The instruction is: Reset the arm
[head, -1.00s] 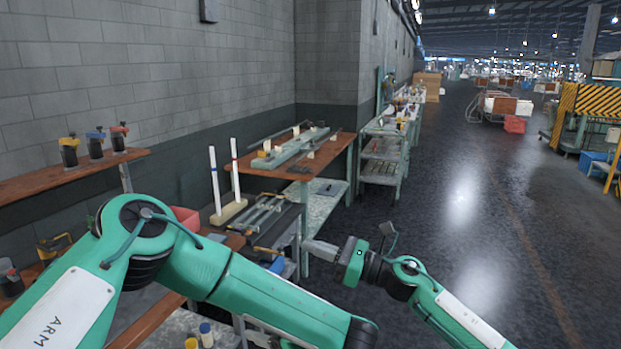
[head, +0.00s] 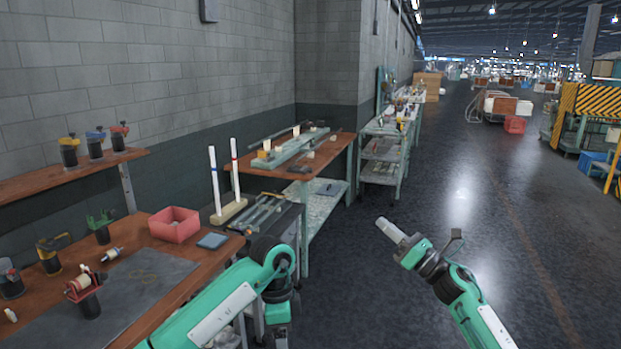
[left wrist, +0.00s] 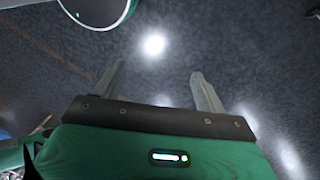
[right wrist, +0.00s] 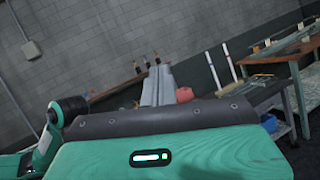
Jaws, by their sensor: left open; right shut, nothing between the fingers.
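My right gripper (head: 384,224) is at the lower right of the head view, over the open floor, pointing up and left. In the right wrist view its two fingers (right wrist: 157,72) are together, with nothing between them. My left arm (head: 225,305) comes in at the bottom of the head view, bent at the elbow beside the near workbench. Its gripper is out of the head view. In the left wrist view my left gripper (left wrist: 158,70) is open and empty, with its fingers wide apart above the dark floor.
The near workbench (head: 190,265) holds a red bin (head: 174,224), a blue pad (head: 212,241) and several small clamps. A stand with two white rods (head: 230,211) is behind it. A second table (head: 335,152) and a cart (head: 385,150) stand further back. The aisle floor (head: 450,220) is clear.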

